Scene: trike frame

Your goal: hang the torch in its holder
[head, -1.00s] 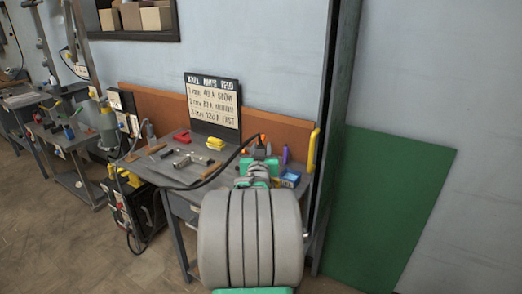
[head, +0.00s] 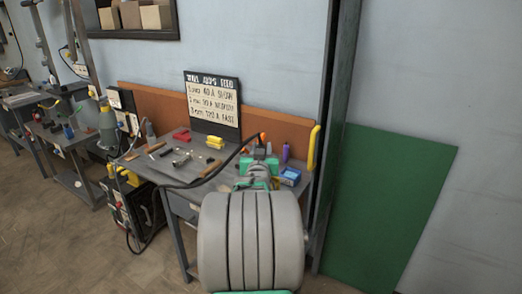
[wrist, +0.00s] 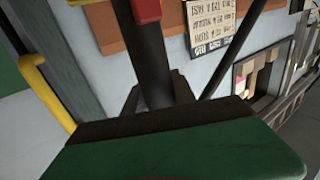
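The torch shows in the wrist view as a dark round handle (wrist: 152,62) with a red part (wrist: 146,10) on it. My gripper (wrist: 158,98) is shut around this handle, its dark fingers on either side. In the head view my green gripper (head: 258,166) is over the right part of the bench, mostly behind my grey arm, with an orange bit of the torch (head: 262,136) above it. A black cable (head: 205,183) runs up to it from the lower left. A yellow curved bar (head: 313,149) stands at the bench's right end, apart from my gripper; I cannot tell if it is the holder.
The grey bench (head: 150,172) carries hand tools, a red block (head: 181,135), a yellow block (head: 215,141) and a blue box (head: 290,176). A sign (head: 213,103) stands behind. A dark post (head: 325,130) and green panel (head: 390,200) are at right.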

